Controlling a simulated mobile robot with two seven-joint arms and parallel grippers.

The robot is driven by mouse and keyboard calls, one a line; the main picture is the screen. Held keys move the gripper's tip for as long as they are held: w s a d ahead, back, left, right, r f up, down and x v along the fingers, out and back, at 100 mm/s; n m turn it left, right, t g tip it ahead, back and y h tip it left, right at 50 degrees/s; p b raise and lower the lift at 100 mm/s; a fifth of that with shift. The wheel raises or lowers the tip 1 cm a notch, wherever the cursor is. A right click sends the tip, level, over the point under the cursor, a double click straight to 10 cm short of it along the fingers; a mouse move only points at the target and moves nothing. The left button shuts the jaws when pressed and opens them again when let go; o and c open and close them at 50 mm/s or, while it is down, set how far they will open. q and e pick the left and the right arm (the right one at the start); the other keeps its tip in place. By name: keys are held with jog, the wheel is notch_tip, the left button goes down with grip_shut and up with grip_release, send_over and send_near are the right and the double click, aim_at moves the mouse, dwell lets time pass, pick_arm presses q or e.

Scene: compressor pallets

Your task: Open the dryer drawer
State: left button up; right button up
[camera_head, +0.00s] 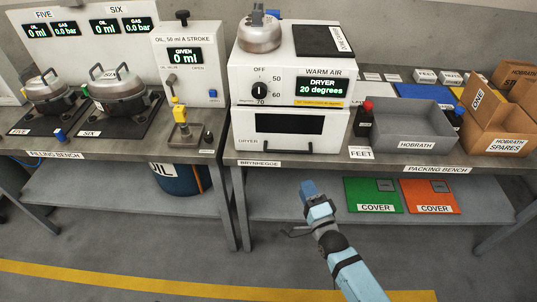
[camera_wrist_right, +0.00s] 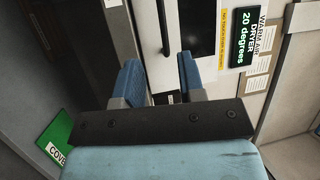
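The white dryer (camera_head: 293,80) stands on the bench, with a display reading 20 degrees and a dial. Its drawer (camera_head: 290,126) is the lower front, with a dark window and a dark bar handle (camera_head: 289,150) low on it. The drawer looks closed. In the right wrist view the dark handle (camera_wrist_right: 164,27) shows upright beyond the fingertips. My right gripper (camera_head: 308,188) is in front of the bench and lower in the picture than the handle. Its two blue fingers (camera_wrist_right: 160,75) are apart with nothing between them. My left gripper is not in view.
A grey tray (camera_head: 412,142) and a cardboard box (camera_head: 486,133) are right of the dryer. A black item with a red top (camera_head: 364,120) stands close beside the drawer. The bench edge and lower shelf (camera_head: 330,215) lie near my right arm. The floor in front is clear.

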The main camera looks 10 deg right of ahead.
aim_at(289, 152)
jog(key=p+x, duration=0.1)
jog(key=x, duration=1.2)
jog(key=shift+w+r, duration=0.2)
jog(key=shift+w, duration=0.15)
grip_shut()
